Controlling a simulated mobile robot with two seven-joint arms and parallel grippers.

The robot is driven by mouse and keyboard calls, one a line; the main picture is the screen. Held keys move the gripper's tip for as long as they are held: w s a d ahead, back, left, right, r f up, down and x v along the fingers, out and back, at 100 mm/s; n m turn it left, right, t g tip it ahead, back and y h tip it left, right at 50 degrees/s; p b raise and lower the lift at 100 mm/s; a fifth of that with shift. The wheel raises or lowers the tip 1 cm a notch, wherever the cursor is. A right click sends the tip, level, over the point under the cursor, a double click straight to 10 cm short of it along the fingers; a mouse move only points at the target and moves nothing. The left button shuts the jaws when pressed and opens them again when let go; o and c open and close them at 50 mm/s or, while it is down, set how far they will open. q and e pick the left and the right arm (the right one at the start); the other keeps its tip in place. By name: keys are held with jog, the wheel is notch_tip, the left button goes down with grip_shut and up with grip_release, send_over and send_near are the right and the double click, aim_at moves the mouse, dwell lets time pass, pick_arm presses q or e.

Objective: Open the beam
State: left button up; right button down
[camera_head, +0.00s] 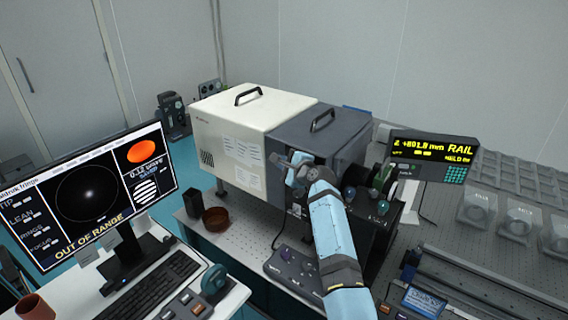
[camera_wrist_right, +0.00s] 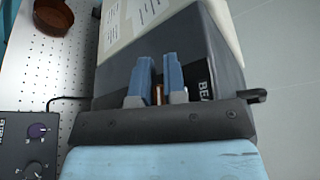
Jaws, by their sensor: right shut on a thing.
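A dark grey box (camera_head: 325,140) with a black handle on top joins a cream-white box (camera_head: 240,120) on the optical table. My right gripper (camera_head: 288,165) is at the front face of the dark box. In the right wrist view its two blue fingers (camera_wrist_right: 159,68) stand close together against the dark box (camera_wrist_right: 205,45). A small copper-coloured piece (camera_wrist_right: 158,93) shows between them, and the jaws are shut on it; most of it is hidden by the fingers. White lettering starting "BE" (camera_wrist_right: 205,90) is beside the fingers, partly covered. My left gripper is not in view.
A monitor (camera_head: 95,195) at left reads "OUT OF RANGE". A display (camera_head: 430,155) reading "RAIL" stands at right. A control box (camera_head: 292,268), a brown bowl (camera_head: 216,219) and black optics mounts (camera_head: 372,205) are near my right arm. Perforated tabletop shows at right.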

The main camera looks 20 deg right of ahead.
dwell(0.4)
jog(key=c, duration=1.2)
grip_release()
